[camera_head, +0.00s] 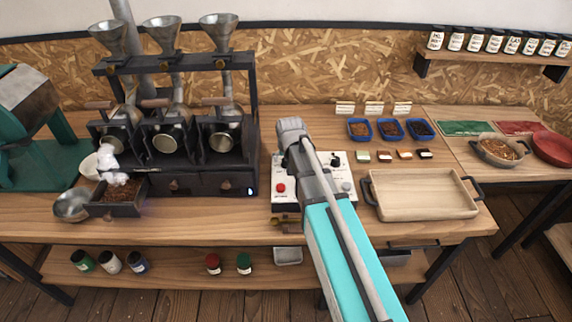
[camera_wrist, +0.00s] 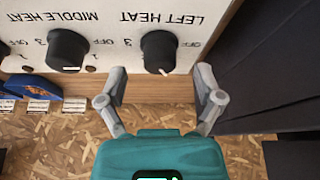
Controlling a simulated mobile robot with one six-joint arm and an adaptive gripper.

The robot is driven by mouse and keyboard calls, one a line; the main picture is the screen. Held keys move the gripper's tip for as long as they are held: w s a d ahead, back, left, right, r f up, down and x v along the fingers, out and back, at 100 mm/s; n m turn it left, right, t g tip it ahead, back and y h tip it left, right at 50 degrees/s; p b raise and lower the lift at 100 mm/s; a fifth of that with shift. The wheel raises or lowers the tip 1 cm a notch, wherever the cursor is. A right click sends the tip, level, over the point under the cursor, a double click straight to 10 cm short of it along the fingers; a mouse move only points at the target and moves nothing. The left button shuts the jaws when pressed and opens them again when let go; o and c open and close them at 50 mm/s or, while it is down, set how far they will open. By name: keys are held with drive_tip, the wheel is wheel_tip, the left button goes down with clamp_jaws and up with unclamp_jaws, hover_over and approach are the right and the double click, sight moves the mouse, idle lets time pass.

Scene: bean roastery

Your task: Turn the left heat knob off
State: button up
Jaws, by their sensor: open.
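The left heat knob (camera_wrist: 159,52) is a black dial under upside-down "LEFT HEAT" lettering in the wrist view. Its white mark points down and slightly right in that picture; "OFF" is printed to its right and "3" to its left. My gripper (camera_wrist: 162,88) is open, with its two grey fingers spread wide to either side and below the knob, apart from it. The white control panel (camera_head: 282,203) stands on the bench in the head view, mostly hidden behind my arm, and the knob cannot be made out there.
The middle heat knob (camera_wrist: 68,50) sits left of the left heat knob in the wrist view. In the head view, a dark roaster (camera_head: 175,183) stands left of the panel and a wooden tray (camera_head: 425,208) right of it. Blue bean trays (camera_head: 390,130) lie behind.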

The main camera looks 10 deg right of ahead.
drive_tip(key=shift+b+x, duration=0.6)
drive_tip(key=shift+x, duration=0.3)
drive_tip(key=c, duration=1.2)
